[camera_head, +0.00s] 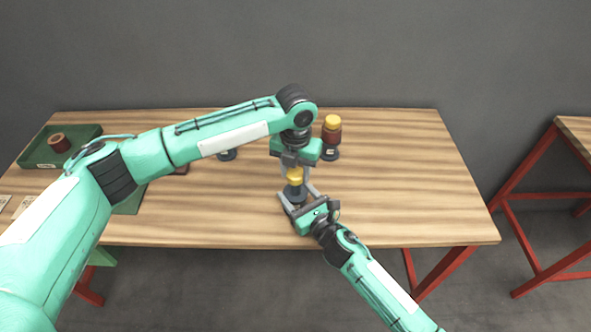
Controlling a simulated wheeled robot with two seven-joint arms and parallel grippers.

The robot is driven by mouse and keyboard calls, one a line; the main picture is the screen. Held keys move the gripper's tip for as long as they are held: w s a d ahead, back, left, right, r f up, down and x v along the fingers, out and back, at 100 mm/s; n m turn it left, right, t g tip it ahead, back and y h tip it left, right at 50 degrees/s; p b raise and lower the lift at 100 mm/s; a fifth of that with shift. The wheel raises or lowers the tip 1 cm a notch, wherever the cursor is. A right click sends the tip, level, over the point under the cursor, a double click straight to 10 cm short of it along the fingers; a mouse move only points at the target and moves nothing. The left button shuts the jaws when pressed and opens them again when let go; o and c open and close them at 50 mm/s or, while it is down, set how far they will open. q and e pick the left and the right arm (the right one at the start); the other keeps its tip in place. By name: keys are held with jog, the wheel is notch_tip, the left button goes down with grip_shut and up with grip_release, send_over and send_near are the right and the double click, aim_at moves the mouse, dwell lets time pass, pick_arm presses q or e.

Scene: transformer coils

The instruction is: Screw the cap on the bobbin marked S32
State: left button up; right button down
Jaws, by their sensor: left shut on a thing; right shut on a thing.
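My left gripper (295,170) points down and is shut on a yellow cap (295,179). The cap is directly above a dark bobbin (296,193); whether it touches or sits on the thread cannot be told. My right gripper (297,195) comes in from the lower right and is shut on the dark bobbin near the table's front edge. No marking can be read on this bobbin, and the grippers hide part of it. Another bobbin (331,137), with red-brown winding and a yellow cap on top, stands upright behind, on a dark labelled base.
A dark labelled base (228,155) stands behind my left arm, partly hidden. A green tray (40,160) with a brown coil (59,142) is at the table's far left. A green mat or tray (130,203) is partly covered by my arm. The table's right side (420,180) is clear.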

pick_arm(q)
jog(key=m, duration=0.5)
jog(key=shift+m, duration=0.4)
jog(key=o, duration=1.1)
jog(key=shift+r, duration=0.1)
jog(key=shift+r, duration=2.2)
jog(key=shift+c, duration=0.4)
